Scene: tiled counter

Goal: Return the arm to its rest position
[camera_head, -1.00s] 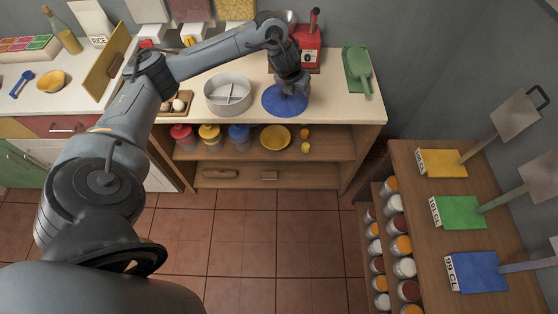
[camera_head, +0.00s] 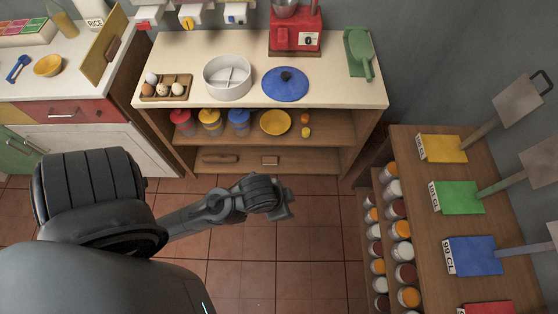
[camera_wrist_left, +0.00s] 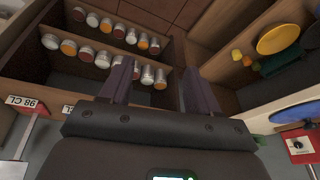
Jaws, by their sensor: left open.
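My left arm is drawn in low at the left of the head view, with its gripper (camera_head: 287,207) over the bare tiled floor in front of the counter. In the left wrist view the two fingers of this gripper (camera_wrist_left: 157,80) stand wide apart with nothing between them. The gripper touches nothing. My right gripper is in neither view.
The counter (camera_head: 330,90) holds a divided white pot (camera_head: 227,77), a blue lid (camera_head: 285,84), an egg tray (camera_head: 166,88), a red appliance (camera_head: 295,38) and a green scoop (camera_head: 358,52). A wooden jar rack (camera_head: 415,185) stands at the right. Floor between is clear.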

